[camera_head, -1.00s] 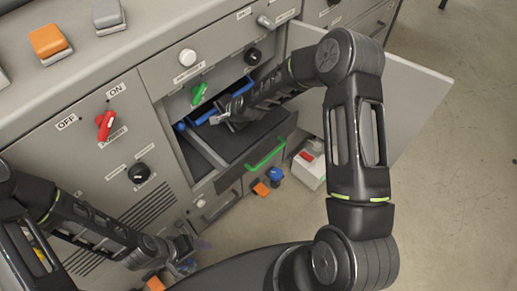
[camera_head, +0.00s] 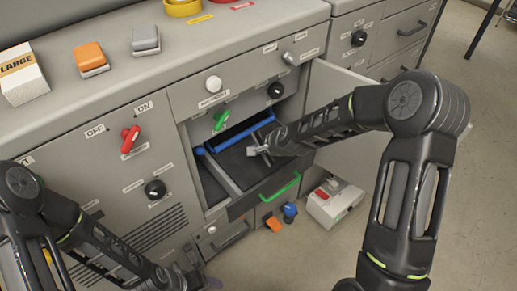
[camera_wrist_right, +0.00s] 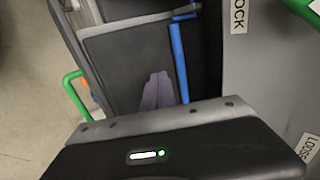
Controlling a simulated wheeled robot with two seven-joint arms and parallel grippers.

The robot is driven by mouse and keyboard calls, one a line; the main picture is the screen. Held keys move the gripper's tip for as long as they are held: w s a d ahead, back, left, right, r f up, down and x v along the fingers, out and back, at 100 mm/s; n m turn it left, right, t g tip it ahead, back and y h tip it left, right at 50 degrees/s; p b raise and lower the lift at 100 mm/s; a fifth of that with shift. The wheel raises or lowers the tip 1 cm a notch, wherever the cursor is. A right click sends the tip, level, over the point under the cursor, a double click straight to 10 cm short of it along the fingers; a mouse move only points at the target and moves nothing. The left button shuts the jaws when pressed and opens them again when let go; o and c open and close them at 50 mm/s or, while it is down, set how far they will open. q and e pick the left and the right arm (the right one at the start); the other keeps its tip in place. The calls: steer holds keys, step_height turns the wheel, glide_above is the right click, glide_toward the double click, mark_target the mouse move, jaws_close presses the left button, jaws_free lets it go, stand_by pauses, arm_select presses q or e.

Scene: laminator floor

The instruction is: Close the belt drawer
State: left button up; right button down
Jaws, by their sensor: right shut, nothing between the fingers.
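The belt drawer (camera_head: 243,207) stands pulled out of the grey machine, with a green handle (camera_head: 283,187) on its front. Its dark inside and a blue bar (camera_head: 238,135) show; the drawer floor (camera_wrist_right: 115,65) also shows in the right wrist view with the green handle (camera_wrist_right: 75,95) at left. My right gripper (camera_head: 255,151) is shut and empty over the open drawer, behind its front; whether it touches the drawer is unclear. My left gripper (camera_head: 203,277) is low at the machine's front, small and partly lost at its tips, so its jaws cannot be read.

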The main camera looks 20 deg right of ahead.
steer(key=v, duration=0.2)
steer(key=shift+s+r, duration=0.2)
steer(key=shift+d, duration=0.1)
